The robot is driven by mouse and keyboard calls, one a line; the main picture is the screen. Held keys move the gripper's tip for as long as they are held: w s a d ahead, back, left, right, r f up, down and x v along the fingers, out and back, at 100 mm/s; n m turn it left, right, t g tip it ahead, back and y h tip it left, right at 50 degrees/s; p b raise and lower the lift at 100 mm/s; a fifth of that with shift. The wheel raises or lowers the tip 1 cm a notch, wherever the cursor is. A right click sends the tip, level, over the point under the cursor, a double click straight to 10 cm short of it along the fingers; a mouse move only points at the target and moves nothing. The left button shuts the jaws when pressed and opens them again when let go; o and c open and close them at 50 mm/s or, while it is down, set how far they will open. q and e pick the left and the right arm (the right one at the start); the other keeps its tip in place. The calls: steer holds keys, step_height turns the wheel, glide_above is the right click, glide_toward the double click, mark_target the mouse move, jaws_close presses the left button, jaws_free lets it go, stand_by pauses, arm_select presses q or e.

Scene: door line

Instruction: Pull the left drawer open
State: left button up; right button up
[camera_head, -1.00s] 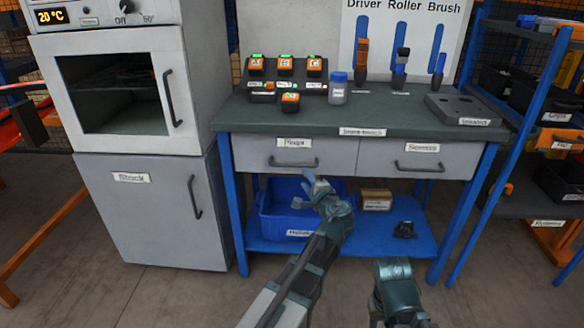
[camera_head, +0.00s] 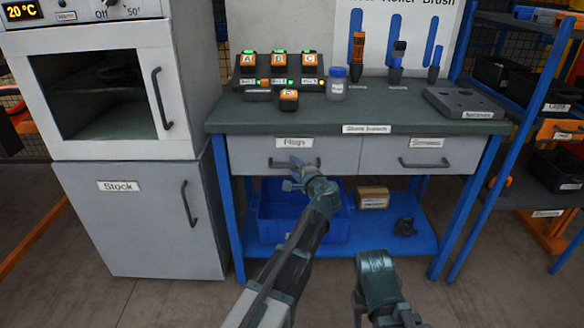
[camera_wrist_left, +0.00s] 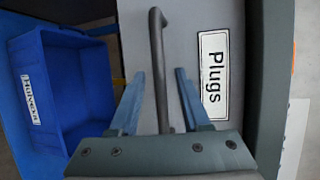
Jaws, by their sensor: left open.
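The left drawer (camera_head: 250,152), labelled Plugs, is closed under the bench top; its grey front (camera_wrist_left: 189,25) also shows in the left wrist view. Its dark bar handle (camera_head: 278,164) is partly hidden by my left gripper (camera_head: 294,173) in the head view. In the left wrist view the two fingers of my left gripper (camera_wrist_left: 159,90) are apart, with the handle (camera_wrist_left: 158,50) running between them. Whether a finger touches the handle I cannot tell. My right arm's end (camera_head: 376,275) is low in the head view, away from the bench; its fingers cannot be made out.
The right drawer (camera_head: 455,152), labelled Screws, is closed. A blue bin (camera_head: 265,222) and a small cardboard box (camera_head: 373,196) stand on the lower shelf. Orange-and-black devices stand on the bench top (camera_head: 385,105). A stock cabinet (camera_head: 130,225) is left, shelving right.

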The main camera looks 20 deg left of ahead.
arm_select(q)
jaws_close()
stand_by(1.3)
